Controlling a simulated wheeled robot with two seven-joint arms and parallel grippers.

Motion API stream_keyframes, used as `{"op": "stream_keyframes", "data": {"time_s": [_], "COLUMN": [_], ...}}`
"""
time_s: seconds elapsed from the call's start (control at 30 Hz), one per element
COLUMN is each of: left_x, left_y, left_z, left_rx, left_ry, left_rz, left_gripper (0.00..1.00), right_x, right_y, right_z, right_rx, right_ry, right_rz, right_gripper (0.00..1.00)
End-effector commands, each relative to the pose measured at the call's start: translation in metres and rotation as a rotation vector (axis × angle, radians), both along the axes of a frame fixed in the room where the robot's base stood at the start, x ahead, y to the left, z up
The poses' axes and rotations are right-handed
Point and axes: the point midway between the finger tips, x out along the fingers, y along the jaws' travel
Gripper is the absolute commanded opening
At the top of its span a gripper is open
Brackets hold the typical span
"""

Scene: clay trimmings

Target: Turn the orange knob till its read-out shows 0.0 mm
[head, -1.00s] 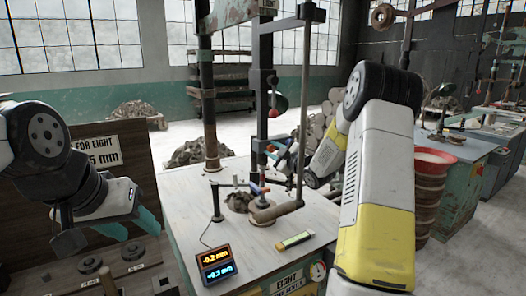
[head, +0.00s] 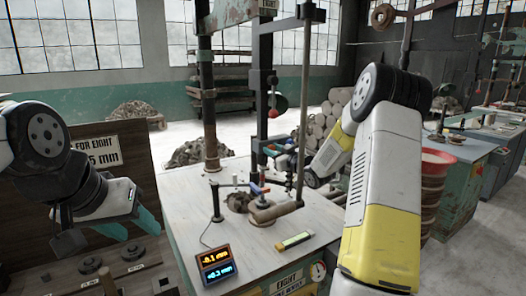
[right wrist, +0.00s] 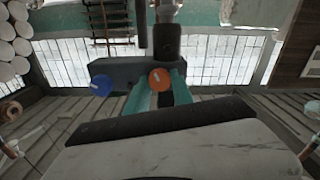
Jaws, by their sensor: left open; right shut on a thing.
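The orange knob (right wrist: 160,79) shows in the right wrist view on a dark block, with a pale line on its face. My right gripper (right wrist: 158,90) is shut on it, one teal finger on each side. A blue knob (right wrist: 102,85) sits to its left, clear of the fingers. In the head view the read-out box (head: 216,264) stands on the bench; its orange line reads -0.1 mm and its blue line +0.3 mm. My left gripper (head: 130,229) is open and empty at the left, in front of the dark board.
The bench top (head: 192,200) carries a dark upright post, a clamp-like bar and a small yellow-green stick (head: 294,241). A board with a "5 mm" sign (head: 98,150) stands at the left. A reddish bucket (head: 436,180) stands to the right.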

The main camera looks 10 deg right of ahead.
Motion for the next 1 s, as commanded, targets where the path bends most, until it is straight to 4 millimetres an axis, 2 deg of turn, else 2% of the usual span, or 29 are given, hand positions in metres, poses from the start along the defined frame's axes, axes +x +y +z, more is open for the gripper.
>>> {"op": "stream_keyframes", "data": {"time_s": [0.43, 1.0], "left_x": [0.0000, 0.0000], "left_y": [0.0000, 0.0000], "left_z": [0.0000, 0.0000], "left_rx": [0.000, 0.000], "left_ry": [0.000, 0.000], "left_rz": [0.000, 0.000], "left_gripper": [0.49, 0.49], "right_x": [-0.0001, -0.0001], "right_y": [-0.0009, -0.0008], "right_z": [-0.0008, -0.0011], "right_rx": [0.218, 0.249], "right_ry": [0.080, 0.093], "right_rz": [0.000, 0.000], "right_gripper": [0.00, 0.00]}}
